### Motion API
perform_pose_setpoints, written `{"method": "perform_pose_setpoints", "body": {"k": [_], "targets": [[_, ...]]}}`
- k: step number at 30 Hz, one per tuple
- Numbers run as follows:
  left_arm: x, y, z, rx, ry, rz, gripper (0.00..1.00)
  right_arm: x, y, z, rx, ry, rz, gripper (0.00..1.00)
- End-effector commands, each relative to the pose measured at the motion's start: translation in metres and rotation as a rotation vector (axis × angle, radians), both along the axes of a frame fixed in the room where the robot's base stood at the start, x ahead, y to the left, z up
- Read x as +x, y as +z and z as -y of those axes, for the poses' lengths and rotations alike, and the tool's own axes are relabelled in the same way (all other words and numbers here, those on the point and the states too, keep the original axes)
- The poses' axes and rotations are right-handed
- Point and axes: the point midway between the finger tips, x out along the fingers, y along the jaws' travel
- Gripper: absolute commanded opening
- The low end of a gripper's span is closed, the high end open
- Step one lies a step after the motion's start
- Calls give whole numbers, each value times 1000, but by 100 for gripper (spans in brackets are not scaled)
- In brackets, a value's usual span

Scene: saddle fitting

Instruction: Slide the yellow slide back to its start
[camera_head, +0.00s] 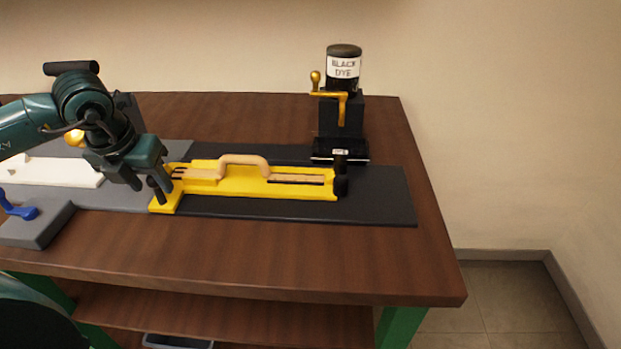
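The yellow slide (225,187) lies on a dark track board (385,200) on the table. Its right end is near a short black post (341,182), below the black dye stand. A tan handle (243,160) arches over the slide. A black peg (157,192) stands upright on the yellow tab at its left end. My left gripper (149,180) points down at this peg. Its fingers look spread, with a gap beside the peg; whether one touches it I cannot tell. My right gripper is not in view.
At left are a white sheet (55,172) and a grey block (38,225) with a blue lever (20,208). The table front (260,260) is clear.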

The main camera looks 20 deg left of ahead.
Motion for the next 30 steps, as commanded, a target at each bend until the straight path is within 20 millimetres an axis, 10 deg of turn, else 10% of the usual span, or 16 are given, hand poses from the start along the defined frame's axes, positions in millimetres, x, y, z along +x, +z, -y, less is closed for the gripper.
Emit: {"method": "perform_pose_setpoints", "body": {"k": [30], "targets": [[-14,50,6,-6,-6,4,44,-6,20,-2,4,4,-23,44]]}}
